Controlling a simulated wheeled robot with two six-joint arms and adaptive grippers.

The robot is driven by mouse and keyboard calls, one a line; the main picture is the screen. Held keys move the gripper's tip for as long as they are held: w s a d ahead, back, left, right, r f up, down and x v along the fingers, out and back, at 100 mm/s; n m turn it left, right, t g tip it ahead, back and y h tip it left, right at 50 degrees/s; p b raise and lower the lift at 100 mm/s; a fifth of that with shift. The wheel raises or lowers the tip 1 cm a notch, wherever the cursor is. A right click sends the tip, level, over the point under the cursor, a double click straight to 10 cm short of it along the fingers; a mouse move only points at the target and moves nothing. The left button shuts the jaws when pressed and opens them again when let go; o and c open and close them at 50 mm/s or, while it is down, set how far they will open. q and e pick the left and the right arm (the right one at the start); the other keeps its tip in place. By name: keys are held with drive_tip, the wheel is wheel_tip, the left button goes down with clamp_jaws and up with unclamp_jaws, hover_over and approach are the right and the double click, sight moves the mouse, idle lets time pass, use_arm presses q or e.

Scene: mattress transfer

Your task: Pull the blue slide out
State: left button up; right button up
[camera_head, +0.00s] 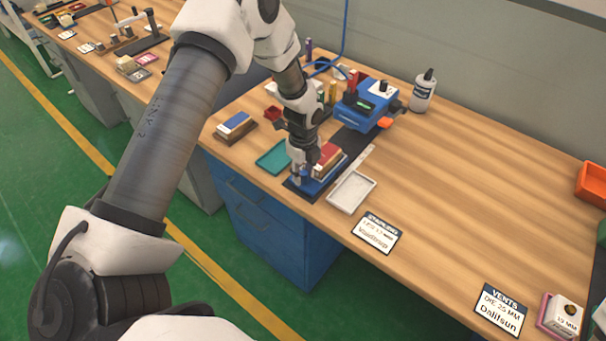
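A blue slide (327,180) lies on a dark base near the front edge of the wooden bench (450,180). A block with a red top (328,158) sits on it. My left gripper (303,172) points down at the left part of the slide, right beside the red-topped block. The fingertips are small and partly hidden, so I cannot tell whether they are shut on the slide. A blue machine (366,104) stands behind, at the far end of a dark strip. My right gripper is not in view.
A teal tray (273,157) lies left of the gripper and a white tray (351,192) lies right of it. A blue-and-white block (235,125) is farther left. A grey bottle (423,91) stands at the back. The bench's right middle is clear.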

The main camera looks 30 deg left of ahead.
use_arm(q)
wheel_tip(320, 180, up, 11)
idle(0.5)
